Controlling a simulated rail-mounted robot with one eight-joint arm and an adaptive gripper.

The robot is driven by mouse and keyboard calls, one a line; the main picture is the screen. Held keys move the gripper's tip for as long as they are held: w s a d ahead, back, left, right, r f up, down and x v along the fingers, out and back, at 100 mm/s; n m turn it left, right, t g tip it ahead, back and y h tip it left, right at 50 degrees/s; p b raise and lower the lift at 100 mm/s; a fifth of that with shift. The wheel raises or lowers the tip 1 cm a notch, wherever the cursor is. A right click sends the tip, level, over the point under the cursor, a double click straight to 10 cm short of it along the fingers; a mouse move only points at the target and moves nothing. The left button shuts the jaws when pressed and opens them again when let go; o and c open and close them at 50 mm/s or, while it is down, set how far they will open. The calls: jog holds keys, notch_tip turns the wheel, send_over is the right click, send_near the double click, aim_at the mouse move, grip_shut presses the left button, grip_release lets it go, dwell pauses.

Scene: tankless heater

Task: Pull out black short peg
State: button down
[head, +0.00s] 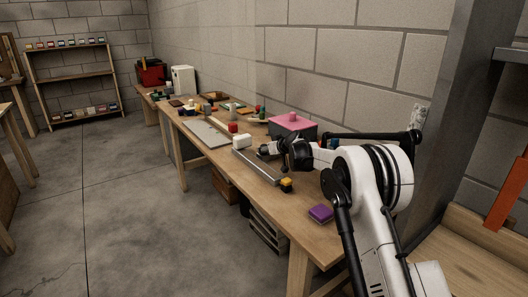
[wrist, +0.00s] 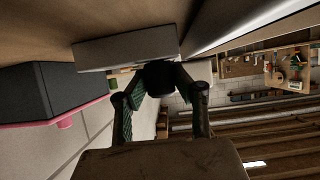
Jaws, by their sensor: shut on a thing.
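In the wrist view my gripper (wrist: 160,86) is shut on a dark rounded end of the black short peg (wrist: 160,72). The peg shows between the two greenish finger pads; the rest of it is hidden. I cannot tell whether it still sits in a hole. In the head view my gripper (head: 267,150) is low over the workbench, at the grey metal bar-like piece (head: 256,166). The peg is too small and covered to make out there.
A dark box with a pink lid (head: 293,122) stands behind my gripper. A white block (head: 241,141) and a red cylinder (head: 233,127) are near it. A yellow-black block (head: 287,185) and a purple block (head: 321,213) lie nearer on the bench, with bare wood between.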

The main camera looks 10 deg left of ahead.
jog(key=shift+r+p, duration=0.4)
jog(key=shift+r, duration=0.7)
dwell(0.5)
jog(key=shift+r+p, duration=1.2)
jog(key=shift+r, duration=1.75)
